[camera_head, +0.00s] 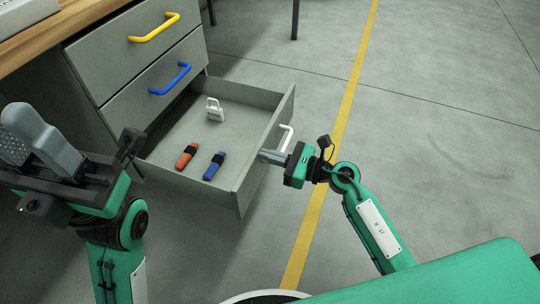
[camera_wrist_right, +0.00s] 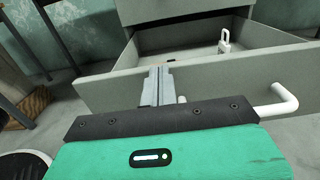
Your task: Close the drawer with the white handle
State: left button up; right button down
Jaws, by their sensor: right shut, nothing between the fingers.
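The bottom drawer (camera_head: 240,186) with the white handle (camera_head: 286,137) is pulled far out of the grey cabinet. In the right wrist view its front panel (camera_wrist_right: 115,92) and the white handle (camera_wrist_right: 286,103) are close. My right gripper (camera_head: 266,156) is shut and empty, with its fingertips at the outside of the drawer front, beside the handle. In the right wrist view the closed fingers (camera_wrist_right: 160,72) overlap the panel; I cannot tell whether they touch it.
Inside the drawer lie a white padlock (camera_head: 215,110), an orange-red object (camera_head: 187,156) and a blue object (camera_head: 214,166). Above are shut drawers with a yellow handle (camera_head: 154,28) and a blue handle (camera_head: 171,79). The floor right of the drawer is clear, with a yellow line (camera_head: 352,88).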

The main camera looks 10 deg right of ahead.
jog(key=x, duration=2.8)
jog(key=shift+w+a, duration=0.2)
jog(key=shift+w, duration=0.05)
